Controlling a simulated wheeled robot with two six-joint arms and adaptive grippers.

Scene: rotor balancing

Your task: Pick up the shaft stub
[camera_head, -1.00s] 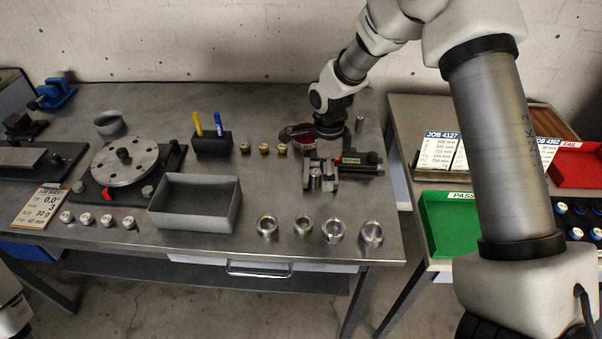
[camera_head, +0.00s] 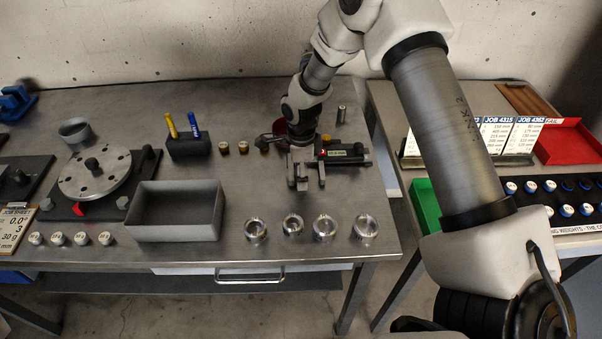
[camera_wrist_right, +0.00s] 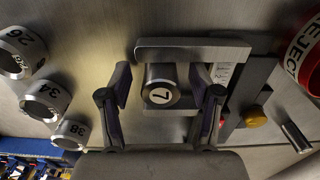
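A short steel cylinder marked 7 (camera_wrist_right: 160,88), which looks like the shaft stub, shows end-on in the right wrist view. It is between the two fingers of my right gripper (camera_wrist_right: 160,105), with a visible gap on each side. In the head view my right gripper (camera_head: 305,178) points down over the bench beside a dark measuring tool (camera_head: 345,152); the stub is hard to make out there. A grey bar of the tool (camera_wrist_right: 190,48) lies beside the stub. Another upright steel cylinder (camera_head: 341,114) stands behind. My left gripper is not in view.
Several steel rings (camera_head: 324,228) stand along the front of the bench. A grey open bin (camera_head: 177,212), a round rotor disc (camera_head: 95,173) and a pen holder (camera_head: 188,146) are to the left. A green tray (camera_head: 426,207) is on the right table.

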